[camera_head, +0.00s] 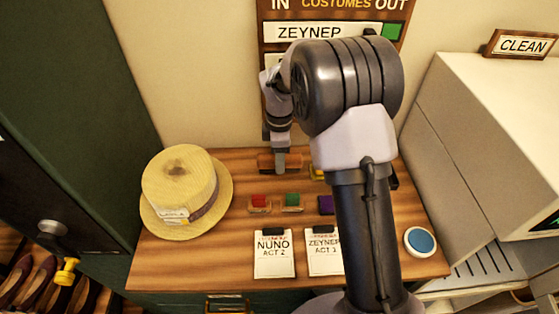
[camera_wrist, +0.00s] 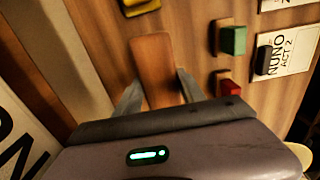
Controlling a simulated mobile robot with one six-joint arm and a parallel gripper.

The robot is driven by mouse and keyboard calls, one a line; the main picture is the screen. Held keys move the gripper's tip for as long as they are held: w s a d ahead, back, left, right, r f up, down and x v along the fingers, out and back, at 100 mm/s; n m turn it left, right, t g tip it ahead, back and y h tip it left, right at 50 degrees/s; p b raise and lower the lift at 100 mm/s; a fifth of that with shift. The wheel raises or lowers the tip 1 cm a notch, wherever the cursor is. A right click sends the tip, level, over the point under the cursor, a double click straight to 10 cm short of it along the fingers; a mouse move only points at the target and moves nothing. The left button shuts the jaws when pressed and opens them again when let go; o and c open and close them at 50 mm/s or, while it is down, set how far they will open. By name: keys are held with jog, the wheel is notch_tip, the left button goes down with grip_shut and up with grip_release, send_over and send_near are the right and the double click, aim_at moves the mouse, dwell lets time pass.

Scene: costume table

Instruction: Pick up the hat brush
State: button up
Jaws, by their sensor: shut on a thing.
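The hat brush, a brown wooden block, lies at the back of the table near the wall in the head view (camera_head: 266,162). It also shows in the wrist view (camera_wrist: 155,60), long and flat-topped, between the two fingers. My gripper (camera_head: 281,158) comes down on it from above. In the wrist view my gripper (camera_wrist: 160,92) has one grey finger on each side of the brush and is shut on it. The underside of the brush is hidden, and I cannot tell whether it touches the table.
A straw hat (camera_head: 178,188) sits left on the wooden table (camera_head: 185,255). Red (camera_head: 259,202), green (camera_head: 292,201) and purple (camera_head: 326,205) blocks stand in front of the brush, a yellow one (camera_head: 317,174) beside it. Name cards (camera_head: 274,262) and a blue disc (camera_head: 420,241) lie nearer.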

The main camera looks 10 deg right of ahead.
notch_tip(320, 180, up, 4)
jog(key=shift+f+p, duration=0.25)
jog(key=shift+p, duration=0.4)
jog(key=s+a, duration=0.1)
jog(key=s, duration=0.5)
jog(key=s+a+p, duration=0.1)
jog(key=s, duration=0.6)
jog(key=s+a+p, duration=0.1)
jog(key=s, duration=0.5)
jog(key=shift+s+a+f, duration=0.15)
jog(key=shift+a+f, duration=0.2)
jog(key=shift+a, duration=0.05)
jog(key=o, duration=0.7)
jog(key=c, duration=0.4)
